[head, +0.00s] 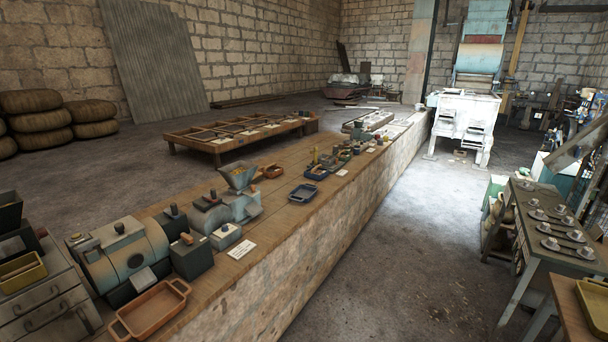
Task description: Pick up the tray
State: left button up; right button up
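An orange-brown tray (131,326) with raised handles at its ends sits on the near end of the long wooden bench top, in front of a rounded metal machine. A smaller dark blue tray (303,199) lies farther along the same bench. Both look empty. A yellow open tray or bin (22,276) stands at the far left, and another yellow one (592,308) is cut by the right edge. Which of them the task means cannot be told. Neither of my grippers is in view.
The long bench (268,254) has a stone side and carries machines and small parts. The rounded machine (120,256) and a dark box (192,258) stand close behind the orange-brown tray. A table with several metal pieces (540,278) stands right. The floor aisle (400,250) between is clear.

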aim_at(302, 193)
jog(key=i+l+z, duration=0.2)
jog(key=i+z, duration=0.15)
jog(key=i, duration=0.2)
jog(key=i+z, duration=0.35)
jog(key=i, duration=0.25)
jog(key=i+z, duration=0.35)
jog(key=i, duration=0.25)
jog(key=i+j+u, duration=0.1)
jog(key=i+u, duration=0.7)
jog(key=i+l+u, duration=0.15)
jog(key=i+u, duration=0.4)
jog(key=u, duration=0.3)
jog(key=i+u, duration=0.15)
jog(key=u, duration=0.3)
